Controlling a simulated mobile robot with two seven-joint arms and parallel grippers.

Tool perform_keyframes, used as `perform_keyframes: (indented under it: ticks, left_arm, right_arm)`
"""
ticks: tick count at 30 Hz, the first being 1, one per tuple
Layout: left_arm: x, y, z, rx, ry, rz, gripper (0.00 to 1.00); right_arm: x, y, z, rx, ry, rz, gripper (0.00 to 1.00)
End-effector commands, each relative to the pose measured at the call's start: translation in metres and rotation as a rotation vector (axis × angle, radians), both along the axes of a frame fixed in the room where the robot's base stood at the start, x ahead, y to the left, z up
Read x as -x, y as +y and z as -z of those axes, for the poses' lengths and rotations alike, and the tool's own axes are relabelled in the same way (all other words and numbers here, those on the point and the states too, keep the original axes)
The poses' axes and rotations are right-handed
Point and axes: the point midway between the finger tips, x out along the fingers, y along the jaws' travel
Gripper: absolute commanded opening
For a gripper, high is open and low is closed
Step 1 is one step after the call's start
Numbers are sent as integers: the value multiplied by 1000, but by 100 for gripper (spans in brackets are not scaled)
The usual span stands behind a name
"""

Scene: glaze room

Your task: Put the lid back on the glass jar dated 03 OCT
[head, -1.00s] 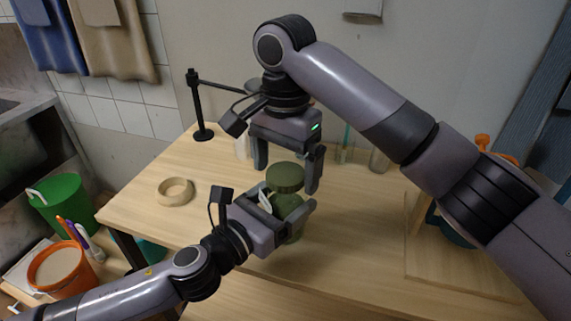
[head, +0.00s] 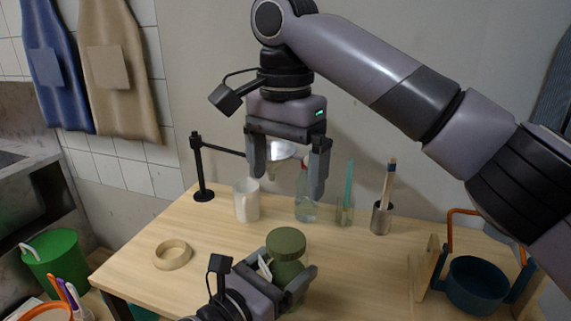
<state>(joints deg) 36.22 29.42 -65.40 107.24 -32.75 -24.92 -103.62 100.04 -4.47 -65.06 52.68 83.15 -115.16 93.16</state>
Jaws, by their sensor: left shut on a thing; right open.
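A green glass jar (head: 287,271) stands on the wooden table, with a dark green round lid (head: 287,242) on its mouth. The lid looks level; I cannot see from here whether it is fully seated. My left gripper (head: 289,268) is shut on the jar's body from the front left and hides its lower part. A small white tag shows at the jar's left side, but no date can be read. My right gripper (head: 289,185) is open and empty, pointing down above and apart from the lid.
A wooden ring (head: 173,255) lies at left. A black stand (head: 199,168) is at the back left, a dark blue pot (head: 475,283) at right.

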Motion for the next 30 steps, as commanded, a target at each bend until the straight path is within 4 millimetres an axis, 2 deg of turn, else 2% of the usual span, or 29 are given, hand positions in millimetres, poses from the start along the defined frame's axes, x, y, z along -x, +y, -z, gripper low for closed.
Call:
perform_keyframes:
  ticks: [12,13,14,15,23,30]
  left_arm:
    - [0,0,1,-3,0,-1,0]
    - [0,0,1,-3,0,-1,88]
    - [0,0,1,-3,0,-1,98]
    - [0,0,1,-2,1,-1,100]
    - [2,2,1,-1,0,0,100]
    - [22,20,2,-3,1,-1,100]
  right_arm:
    - [0,0,-6,0,0,0,96]
    - [0,0,-6,0,0,0,96]
    - [0,0,-6,0,0,0,96]
    - [0,0,-6,0,0,0,96]
    - [0,0,-5,-1,1,0,96]
    - [0,0,-3,-1,1,1,96]
